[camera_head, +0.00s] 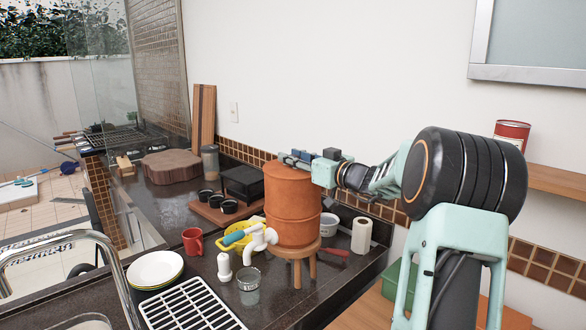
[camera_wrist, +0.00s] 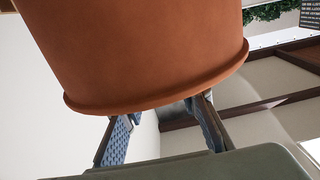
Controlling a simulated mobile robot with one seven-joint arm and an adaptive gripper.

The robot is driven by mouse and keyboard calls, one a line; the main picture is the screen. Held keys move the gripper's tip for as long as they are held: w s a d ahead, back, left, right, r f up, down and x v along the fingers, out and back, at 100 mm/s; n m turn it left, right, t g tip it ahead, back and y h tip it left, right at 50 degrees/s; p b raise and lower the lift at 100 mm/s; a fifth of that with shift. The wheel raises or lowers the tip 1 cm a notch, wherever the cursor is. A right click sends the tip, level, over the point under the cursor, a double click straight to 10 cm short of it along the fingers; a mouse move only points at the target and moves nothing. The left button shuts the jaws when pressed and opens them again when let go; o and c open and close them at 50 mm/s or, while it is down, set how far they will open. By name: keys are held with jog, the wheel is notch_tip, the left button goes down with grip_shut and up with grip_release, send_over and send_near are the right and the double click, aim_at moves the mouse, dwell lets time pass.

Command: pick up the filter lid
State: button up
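The clay water filter (camera_head: 292,205) is an orange-brown cylinder with a white tap, upright on a small wooden stool. Its top is at my gripper's height in the head view, and the lid cannot be told clearly apart from the body there. In the wrist view a large clay surface with a projecting rim (camera_wrist: 160,105) fills the upper middle. My gripper (camera_head: 298,161) reaches in from the right over the filter's top. Its two blue-padded fingers (camera_wrist: 158,115) are spread apart, with their tips partly hidden behind the rim. I see nothing held between them.
On the dark counter stand a red mug (camera_head: 193,241), stacked plates (camera_head: 155,269), a glass (camera_head: 248,286), a yellow colander (camera_head: 226,243), a paper roll (camera_head: 361,235) and a dish rack (camera_head: 192,306). A tray with black cups (camera_head: 228,206) is behind. A wall shelf (camera_head: 556,181) is right.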

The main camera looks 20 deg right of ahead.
grip_shut()
jog(key=shift+r, duration=0.15)
